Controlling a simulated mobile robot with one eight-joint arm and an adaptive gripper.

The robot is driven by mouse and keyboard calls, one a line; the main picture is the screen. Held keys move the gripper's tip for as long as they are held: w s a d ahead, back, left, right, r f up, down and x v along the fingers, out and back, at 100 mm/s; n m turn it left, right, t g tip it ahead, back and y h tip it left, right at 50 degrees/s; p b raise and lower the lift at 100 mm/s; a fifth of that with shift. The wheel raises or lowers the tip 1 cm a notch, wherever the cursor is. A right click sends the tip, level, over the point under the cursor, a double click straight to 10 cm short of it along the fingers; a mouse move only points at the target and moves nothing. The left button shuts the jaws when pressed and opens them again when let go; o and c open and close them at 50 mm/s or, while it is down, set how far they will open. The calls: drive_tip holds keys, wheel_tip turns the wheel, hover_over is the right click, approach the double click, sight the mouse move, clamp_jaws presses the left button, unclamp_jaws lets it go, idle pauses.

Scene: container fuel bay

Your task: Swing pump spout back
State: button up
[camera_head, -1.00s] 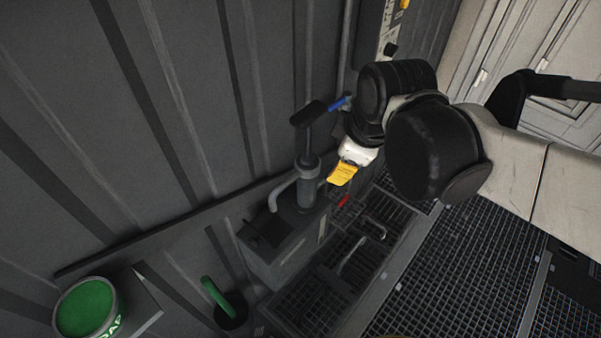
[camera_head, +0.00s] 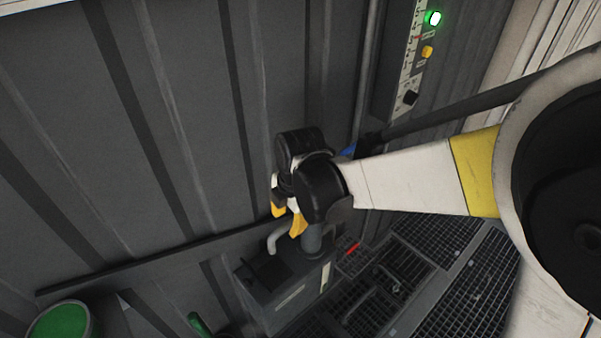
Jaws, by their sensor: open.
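The grey curved pump spout (camera_head: 276,239) comes off the left side of the pump column (camera_head: 313,240) and bends down over the tank's top. The pump stands on a grey box-shaped tank (camera_head: 278,280) against the corrugated wall. My gripper (camera_head: 287,218), with yellow fingertips, is open just above the spout, in front of the upper pump. It hides the pump's top and handle. I cannot tell whether a fingertip touches the spout or column.
A control panel (camera_head: 405,70) with a lit green lamp is on the wall at the upper right. A red handle (camera_head: 353,248) lies right of the pump. Floor grating (camera_head: 430,255) is at the lower right. A green-topped container (camera_head: 60,322) is at the lower left.

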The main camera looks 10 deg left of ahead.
drive_tip(key=shift+w+a+f+b, duration=0.15)
drive_tip(key=shift+f+b, duration=0.15)
drive_tip(key=shift+f, duration=0.95)
clamp_jaws()
